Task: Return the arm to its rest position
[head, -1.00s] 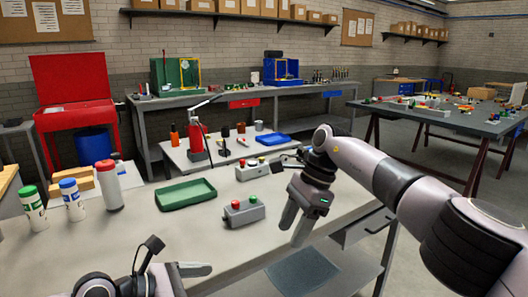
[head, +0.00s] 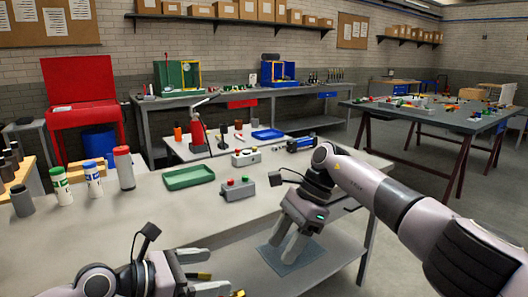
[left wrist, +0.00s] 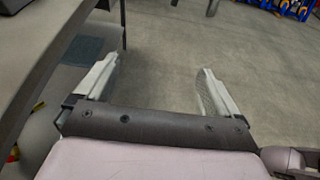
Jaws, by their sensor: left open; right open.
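My left gripper (head: 220,272) is at the bottom of the head view, in front of the workbench's near edge. In the left wrist view its two pale fingers (left wrist: 157,82) are spread wide, with only grey floor between them. My right gripper (head: 283,248) is open and empty, pointing down beside the right end of the near workbench (head: 130,222). It hangs in front of the lower shelf. Part of the left arm is cut off by the picture's bottom edge.
The workbench holds a green tray (head: 189,177), a grey button box (head: 238,189), another button box (head: 246,157) and several bottles (head: 93,178). A blue-grey mat (head: 290,258) lies below the right gripper. Open floor (head: 400,165) lies to the right.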

